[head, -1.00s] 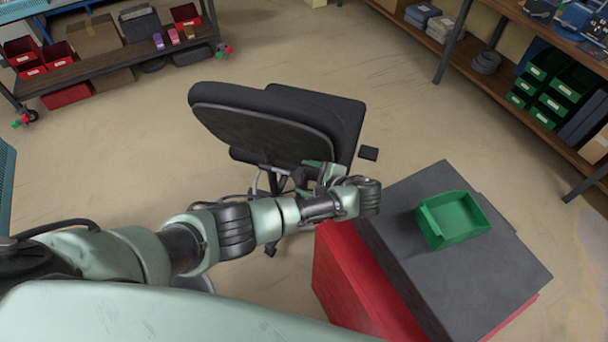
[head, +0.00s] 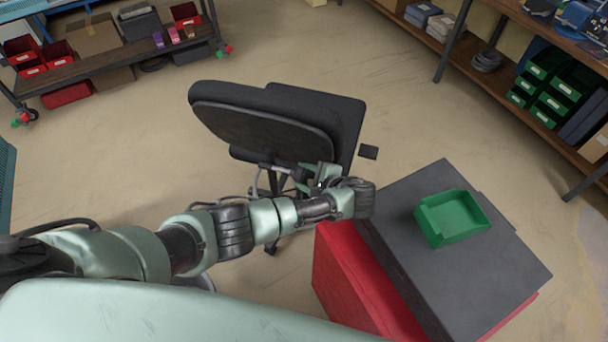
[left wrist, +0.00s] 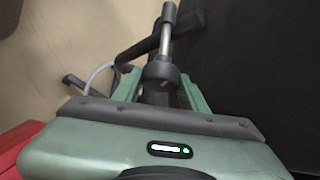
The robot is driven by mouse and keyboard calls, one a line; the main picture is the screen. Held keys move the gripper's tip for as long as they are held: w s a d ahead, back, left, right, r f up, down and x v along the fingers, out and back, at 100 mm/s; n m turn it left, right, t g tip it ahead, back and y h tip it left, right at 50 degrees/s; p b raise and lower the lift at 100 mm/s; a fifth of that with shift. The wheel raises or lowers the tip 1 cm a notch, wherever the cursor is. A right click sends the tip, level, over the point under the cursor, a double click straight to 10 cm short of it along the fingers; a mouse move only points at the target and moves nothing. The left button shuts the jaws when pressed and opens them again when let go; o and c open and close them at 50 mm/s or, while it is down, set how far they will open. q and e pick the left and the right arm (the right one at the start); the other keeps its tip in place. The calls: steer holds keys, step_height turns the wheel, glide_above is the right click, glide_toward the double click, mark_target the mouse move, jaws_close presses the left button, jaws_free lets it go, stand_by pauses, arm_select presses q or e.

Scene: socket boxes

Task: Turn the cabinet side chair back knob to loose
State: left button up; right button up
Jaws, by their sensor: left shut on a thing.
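The black office chair (head: 262,128) stands beside the red cabinet (head: 350,280), with the back of its backrest towards me. My left gripper (head: 304,180) is at the rear of the chair, just below the backrest. In the left wrist view my left gripper (left wrist: 160,88) has its two green fingers closed on either side of the dark chair back knob (left wrist: 158,73). A metal rod (left wrist: 167,35) runs on beyond the knob. In the head view the knob is mostly hidden by my gripper and wrist. My right gripper is not in view.
The cabinet's dark grey top (head: 400,245) carries a green bin (head: 453,218), close to my left wrist. A shelf (head: 540,115) with green bins stands at the right. A cart (head: 120,70) stands at the back left. The floor between is clear.

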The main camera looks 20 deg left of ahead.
arm_select(q)
steer(key=shift+s+f+n+t+y+b, duration=0.15)
steer(key=shift+f+n+t+y+b, duration=0.15)
steer(key=shift+n+t+b, duration=0.5)
steer(key=shift+f+n+t+y+b, duration=0.1)
steer(key=shift+n+t+y+b, duration=0.3)
steer(key=shift+t+b, duration=0.6)
steer(key=shift+n+t+b, duration=0.4)
steer(key=shift+t+b, duration=0.05)
steer(key=shift+t, duration=0.05)
steer(key=o, duration=1.4)
steer(key=shift+c, duration=0.2)
steer(key=shift+d, duration=0.1)
steer(key=b+v, duration=0.1)
steer(key=v, duration=0.7)
